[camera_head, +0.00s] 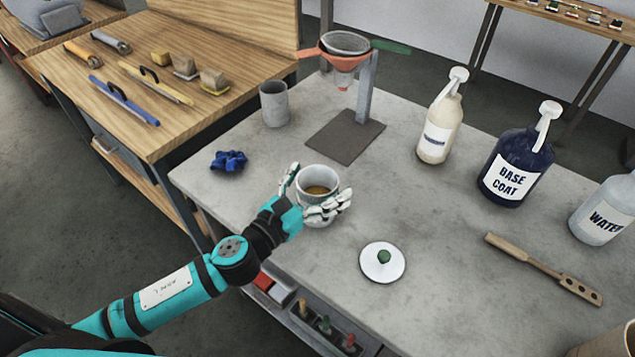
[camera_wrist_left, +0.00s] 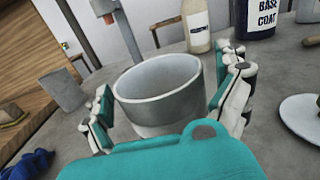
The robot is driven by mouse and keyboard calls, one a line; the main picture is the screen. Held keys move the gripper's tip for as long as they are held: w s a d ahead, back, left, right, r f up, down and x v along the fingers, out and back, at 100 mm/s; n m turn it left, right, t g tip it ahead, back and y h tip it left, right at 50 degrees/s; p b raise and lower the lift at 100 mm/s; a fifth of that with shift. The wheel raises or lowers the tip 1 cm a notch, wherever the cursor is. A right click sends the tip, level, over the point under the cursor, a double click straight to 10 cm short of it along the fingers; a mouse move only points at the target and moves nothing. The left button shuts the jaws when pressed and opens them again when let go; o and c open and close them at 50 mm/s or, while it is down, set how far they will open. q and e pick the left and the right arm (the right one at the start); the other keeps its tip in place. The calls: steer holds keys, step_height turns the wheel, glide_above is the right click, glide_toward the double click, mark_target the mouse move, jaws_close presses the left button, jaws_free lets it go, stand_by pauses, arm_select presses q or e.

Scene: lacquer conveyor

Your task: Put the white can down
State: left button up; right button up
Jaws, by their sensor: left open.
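The white can (camera_head: 318,174) stands upright and open-topped on the grey table, with brown liquid inside in the head view. In the left wrist view the can (camera_wrist_left: 160,108) is in the middle, its base hidden by my gripper's palm. My left gripper (camera_head: 319,188) is open around the can, one finger on each side. In the wrist view, the left gripper (camera_wrist_left: 168,102) shows a finger to the left and fingers to the right of the can. Whether any finger touches it I cannot tell. My right gripper is not in view.
A white lid with a green knob (camera_head: 383,262) lies right of the can. A blue cloth (camera_head: 229,161), grey cup (camera_head: 274,104) and strainer stand (camera_head: 345,136) are left and behind. Bottles (camera_head: 515,168) and a wooden stirrer (camera_head: 543,268) are to the right. The front centre is clear.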

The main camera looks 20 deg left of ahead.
arm_select(q)
steer(key=shift+s+r, duration=0.1)
steer(key=shift+r, duration=0.05)
steer(key=b+v, duration=0.2)
steer(key=v, duration=0.3)
steer(key=b+v, duration=0.1)
steer(key=v, duration=0.4)
steer(key=shift+s+a+f+b, duration=0.15)
steer(key=shift+s+f+b, duration=0.1)
steer(key=shift+b, duration=0.1)
steer(key=shift+s+a+r, duration=0.25)
steer(key=shift+s, duration=0.4)
